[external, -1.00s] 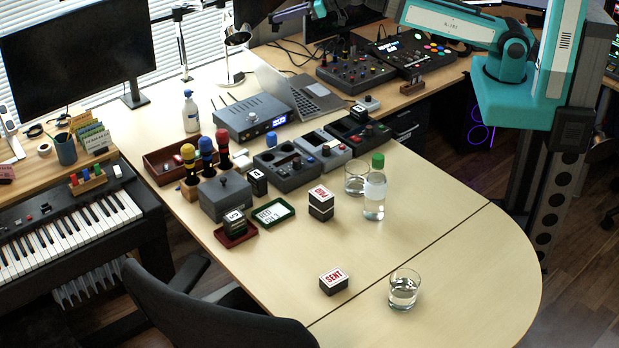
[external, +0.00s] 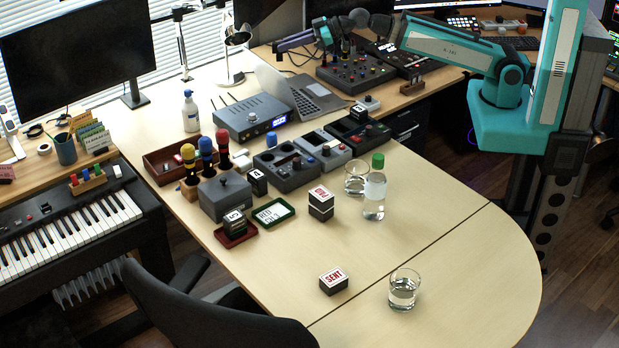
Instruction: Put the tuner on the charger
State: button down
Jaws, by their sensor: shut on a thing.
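My gripper (external: 346,44) is small and dark in the external view, above the mixer at the back of the desk. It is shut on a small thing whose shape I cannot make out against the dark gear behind. I cannot tell for sure whether this is the tuner. No thing on the desk is clearly marked as the charger. A grey dock with round recesses (external: 286,174), a lighter grey unit (external: 326,156) and a dark tray-like unit (external: 350,127) stand in a row mid-desk. A small pale pad-like item (external: 368,102) lies behind them.
A clear bottle with a green cap (external: 374,195) and a glass (external: 354,185) stand right of the row. A stamped block (external: 333,284) and another glass (external: 404,292) are at the front. A laptop (external: 310,100) and blue-screen box (external: 252,119) stand behind.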

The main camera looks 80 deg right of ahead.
jog(key=s+a+f+n+y+b, duration=0.1)
jog(key=a+f+b, duration=0.3)
jog(key=f+b, duration=0.3)
jog(key=s+a+f+n+y+b, duration=0.1)
jog(key=a+f+b, duration=0.4)
jog(key=b, duration=0.9)
jog(key=s+a+f+y+b, duration=0.1)
jog(key=a+f+b, duration=0.3)
jog(key=f+b, duration=0.6)
jog(key=shift+s+a+f+n+g, duration=0.2)
jog(key=shift+s+f, duration=0.05)
jog(key=shift+s, duration=0.15)
jog(key=shift+s+a+f+n+g, duration=0.15)
jog(key=shift+s+f+n+g, duration=0.1)
jog(key=shift+s, duration=0.15)
jog(key=shift+w+r+p, duration=0.2)
jog(key=shift+w+p, duration=0.05)
jog(key=shift+p, duration=0.7)
jog(key=p, duration=0.2)
jog(key=w+p, duration=0.1)
jog(key=p, duration=0.1)
jog(key=shift+w+a+p, duration=0.1)
jog(key=shift+a+p, duration=0.15)
jog(key=shift+p, duration=0.15)
jog(key=w+p, duration=0.1)
jog(key=p, duration=0.6)
jog(key=shift+f, duration=0.1)
